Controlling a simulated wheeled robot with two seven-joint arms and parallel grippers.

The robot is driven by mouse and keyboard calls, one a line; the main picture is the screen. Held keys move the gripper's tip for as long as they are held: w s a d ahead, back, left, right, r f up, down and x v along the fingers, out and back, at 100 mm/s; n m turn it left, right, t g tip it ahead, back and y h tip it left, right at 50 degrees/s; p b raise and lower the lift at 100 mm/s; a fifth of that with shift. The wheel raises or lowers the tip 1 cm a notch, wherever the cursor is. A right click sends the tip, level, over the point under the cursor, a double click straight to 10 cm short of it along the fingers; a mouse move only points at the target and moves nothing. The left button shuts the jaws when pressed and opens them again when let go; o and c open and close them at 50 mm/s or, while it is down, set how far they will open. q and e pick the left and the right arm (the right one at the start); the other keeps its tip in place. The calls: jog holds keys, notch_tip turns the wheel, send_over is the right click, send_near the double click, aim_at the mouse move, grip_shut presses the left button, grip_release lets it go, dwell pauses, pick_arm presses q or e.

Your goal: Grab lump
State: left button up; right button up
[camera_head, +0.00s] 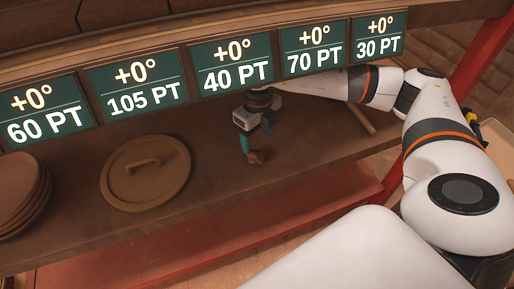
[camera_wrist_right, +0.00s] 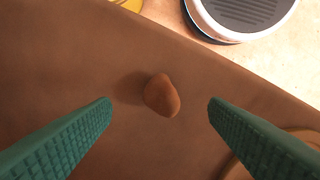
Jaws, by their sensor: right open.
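The lump (camera_head: 255,157) is a small orange-brown piece on the brown shelf (camera_head: 215,190). In the right wrist view the lump (camera_wrist_right: 162,95) is a rounded blob with a shadow on its left. My right gripper (camera_head: 256,142) points down at the lump in the head view. In the right wrist view its green ridged fingers (camera_wrist_right: 160,106) are wide apart, with the lump in the gap between the tips and space on both sides. I cannot tell the exact height of the tips over the shelf. My left gripper is not in view.
A round lid with a handle (camera_head: 146,173) lies left of the gripper, and stacked brown plates (camera_head: 22,195) stand at far left. Green signs (camera_head: 231,65) line the rail above the shelf. A stick (camera_head: 358,117) lies to the right. The shelf between lid and lump is clear.

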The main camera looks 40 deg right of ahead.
aim_at(255, 151)
jog(key=f, duration=0.4)
jog(key=f+b, duration=0.1)
jog(key=f, duration=0.1)
jog(key=shift+w+a+f, duration=0.15)
jog(key=shift+w+f, duration=0.15)
jog(key=shift+f, duration=0.05)
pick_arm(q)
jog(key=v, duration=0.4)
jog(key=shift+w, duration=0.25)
pick_arm(e)
jog(key=c, duration=1.1)
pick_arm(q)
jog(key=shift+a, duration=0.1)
pick_arm(e)
jog(key=shift+r, duration=0.1)
